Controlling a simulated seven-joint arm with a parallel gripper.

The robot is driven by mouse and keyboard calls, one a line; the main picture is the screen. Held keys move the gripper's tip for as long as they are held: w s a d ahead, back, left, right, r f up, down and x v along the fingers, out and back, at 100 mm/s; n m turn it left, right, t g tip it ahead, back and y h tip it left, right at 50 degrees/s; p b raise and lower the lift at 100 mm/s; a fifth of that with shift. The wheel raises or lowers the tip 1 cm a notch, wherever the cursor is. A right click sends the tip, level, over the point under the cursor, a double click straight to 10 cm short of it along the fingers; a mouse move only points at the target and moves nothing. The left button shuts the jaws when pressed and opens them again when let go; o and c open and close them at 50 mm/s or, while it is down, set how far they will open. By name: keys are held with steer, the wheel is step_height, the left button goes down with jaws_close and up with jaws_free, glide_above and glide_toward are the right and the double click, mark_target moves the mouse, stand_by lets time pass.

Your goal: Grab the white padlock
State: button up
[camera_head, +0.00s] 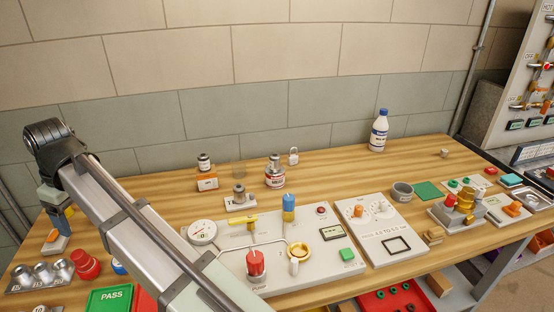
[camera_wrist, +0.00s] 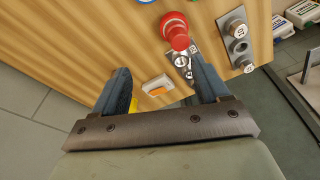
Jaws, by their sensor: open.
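The white padlock (camera_head: 293,157) stands small and upright at the back of the wooden table in the head view, right of a small labelled jar. It does not show in the wrist view. My gripper (camera_head: 60,222) is at the far left of the table, well apart from the padlock. In the wrist view my gripper (camera_wrist: 158,68) has its two blue-grey fingers spread apart, with nothing held between them. A white block with an orange top (camera_wrist: 157,86) shows beyond the fingers, below the red knob (camera_wrist: 175,28).
A control panel (camera_head: 225,262) with gauge, yellow handle and blue-topped post fills the table's middle front. A jar (camera_head: 275,177) stands just left of the padlock, and a white-blue bottle (camera_head: 379,133) farther right. The table's back is clear between padlock and bottle. My arm crosses the left foreground.

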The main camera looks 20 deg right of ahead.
steer(key=w+d+f+m, duration=0.1)
steer(key=w+d+m, duration=0.2)
steer(key=w+d, duration=1)
steer(key=m+t, duration=0.4)
steer(key=m, duration=0.4)
glide_toward(293, 156)
steer(key=shift+h, duration=0.4)
steer(key=x, duration=0.3)
steer(key=a+x, duration=0.1)
steer(key=x, duration=0.1)
steer(key=shift+x, duration=2.7)
steer(key=shift+d, duration=0.25)
steer(key=c, duration=1.1)
